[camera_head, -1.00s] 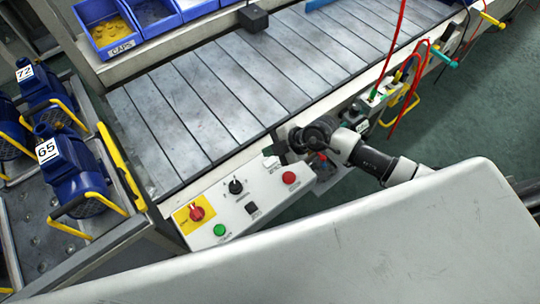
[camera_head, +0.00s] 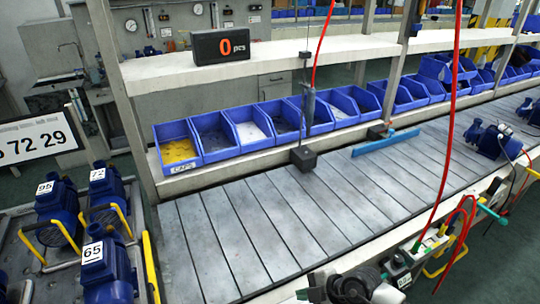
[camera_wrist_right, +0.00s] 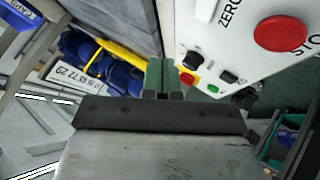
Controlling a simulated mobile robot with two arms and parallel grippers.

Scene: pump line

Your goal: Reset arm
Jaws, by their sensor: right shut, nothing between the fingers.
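My right gripper (camera_wrist_right: 162,78) is shut and empty, its two green-grey fingers together in the right wrist view. In the head view the right arm's dark wrist (camera_head: 352,287) shows at the bottom edge, beside the near edge of the conveyor. The white control panel is to the right of the fingers in the wrist view, with a large red button (camera_wrist_right: 281,33), a black knob (camera_wrist_right: 193,60) and smaller buttons. The fingers appear apart from the large red button. My left gripper is not in view.
The slatted conveyor (camera_head: 235,235) is mostly bare; a blue bar (camera_head: 386,142) and a black block (camera_head: 303,157) are at its far side. Blue bins (camera_head: 214,138) line the shelf behind. Numbered blue pumps (camera_head: 108,270) stand at left. A red hose (camera_head: 449,140) hangs at right.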

